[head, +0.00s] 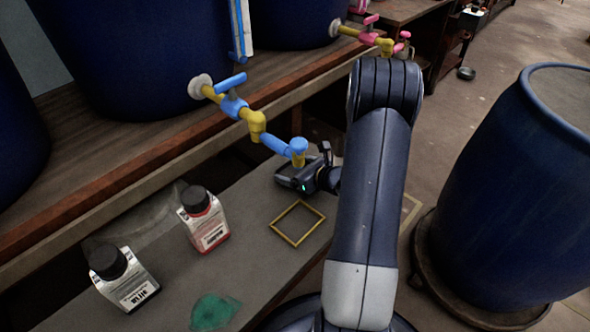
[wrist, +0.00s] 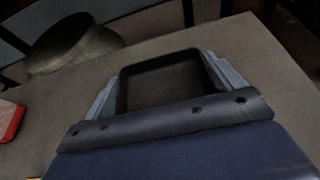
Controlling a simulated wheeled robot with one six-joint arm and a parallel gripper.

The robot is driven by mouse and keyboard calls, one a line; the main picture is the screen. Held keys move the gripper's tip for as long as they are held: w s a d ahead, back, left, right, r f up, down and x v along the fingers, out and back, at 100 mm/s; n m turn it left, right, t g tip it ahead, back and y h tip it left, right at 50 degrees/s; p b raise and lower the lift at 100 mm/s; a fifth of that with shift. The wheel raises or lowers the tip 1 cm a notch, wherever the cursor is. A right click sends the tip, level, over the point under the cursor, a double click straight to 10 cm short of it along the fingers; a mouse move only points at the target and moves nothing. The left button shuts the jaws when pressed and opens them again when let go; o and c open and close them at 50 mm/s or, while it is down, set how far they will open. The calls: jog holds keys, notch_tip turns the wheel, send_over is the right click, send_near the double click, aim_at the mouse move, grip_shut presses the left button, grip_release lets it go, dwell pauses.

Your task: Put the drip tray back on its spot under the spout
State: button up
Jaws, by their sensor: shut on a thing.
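The dark, shallow square drip tray (wrist: 160,101) sits between the two grey fingers of my gripper (wrist: 162,80) in the wrist view. The gripper is shut on it by opposite sides, and the tray looks empty. The tray is hard to make out there. A yellow square outline (head: 273,229) lies on the bench, nearer than my gripper, with nothing inside it. I cannot tell whether the tray touches the bench.
Two bottles, one red-labelled (head: 206,222) and one white-labelled (head: 126,280), stand on the bench to the left. A green stain (head: 213,311) is near the front. A blue valve pipe (head: 235,103) juts from a vat above. A blue barrel (head: 515,190) stands right.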

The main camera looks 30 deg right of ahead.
jog(key=o, duration=0.7)
jog(key=shift+f, duration=0.1)
jog(key=shift+o, duration=0.2)
jog(key=shift+s+d+r+p, duration=0.1)
jog(key=shift+s+r+p, duration=0.15)
jog(key=shift+r+p, duration=0.1)
jog(key=p+v, duration=0.3)
jog(key=v, duration=0.8)
jog(key=shift+s+d, duration=0.1)
jog(key=shift+s, duration=0.1)
